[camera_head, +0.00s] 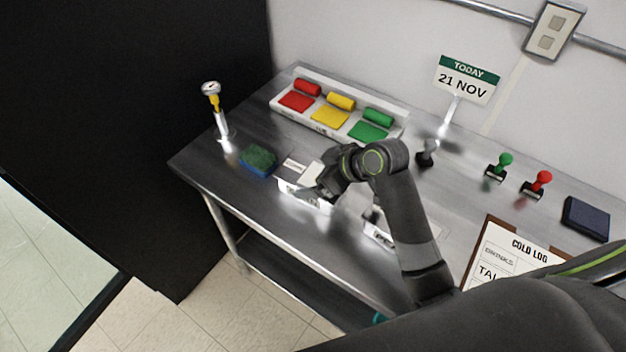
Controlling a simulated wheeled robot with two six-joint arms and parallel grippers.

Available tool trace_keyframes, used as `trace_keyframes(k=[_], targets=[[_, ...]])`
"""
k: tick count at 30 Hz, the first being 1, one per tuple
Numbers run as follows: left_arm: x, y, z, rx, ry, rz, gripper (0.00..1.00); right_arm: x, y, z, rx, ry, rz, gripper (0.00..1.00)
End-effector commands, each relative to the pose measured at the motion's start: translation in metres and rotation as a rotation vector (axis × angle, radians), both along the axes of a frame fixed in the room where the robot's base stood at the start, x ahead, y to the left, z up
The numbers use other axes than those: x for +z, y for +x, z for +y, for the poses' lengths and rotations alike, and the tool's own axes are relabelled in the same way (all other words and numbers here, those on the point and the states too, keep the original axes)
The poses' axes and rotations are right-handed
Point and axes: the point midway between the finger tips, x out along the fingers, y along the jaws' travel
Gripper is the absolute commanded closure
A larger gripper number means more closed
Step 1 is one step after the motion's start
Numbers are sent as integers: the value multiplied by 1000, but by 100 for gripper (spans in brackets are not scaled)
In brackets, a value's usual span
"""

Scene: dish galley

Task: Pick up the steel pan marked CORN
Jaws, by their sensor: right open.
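A small steel pan (289,186) stands near the front edge of the steel table, left of centre. It has a light label on its front, too small and partly covered to read. My right gripper (318,187) is over this pan's right part, pointing left and down, open. I cannot tell whether it touches the pan. A second steel pan (377,232) with a light label stands to the right, partly hidden behind my right arm. I cannot read which pan is marked CORN. My left gripper is not in view.
A green-blue sponge (258,161) lies just left of the pan. Behind is a white tray (277,107) with red, yellow and green pieces. A thermometer stand (220,122), stamps (500,166), a dark pad (586,218) and a clipboard (487,232) surround the work area.

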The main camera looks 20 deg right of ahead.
Motion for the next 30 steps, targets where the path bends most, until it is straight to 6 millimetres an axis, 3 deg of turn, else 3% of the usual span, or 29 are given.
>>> trace_keyframes(k=[6,13,26,30], targets=[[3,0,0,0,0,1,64,-13,9,9,1,-1,0,0],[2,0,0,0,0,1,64,-14,10,9,1,-2,-1,0],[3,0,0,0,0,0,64,-13,10,9,0,-1,-1,55],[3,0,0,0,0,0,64,-12,10,9,1,1,-4,57]])
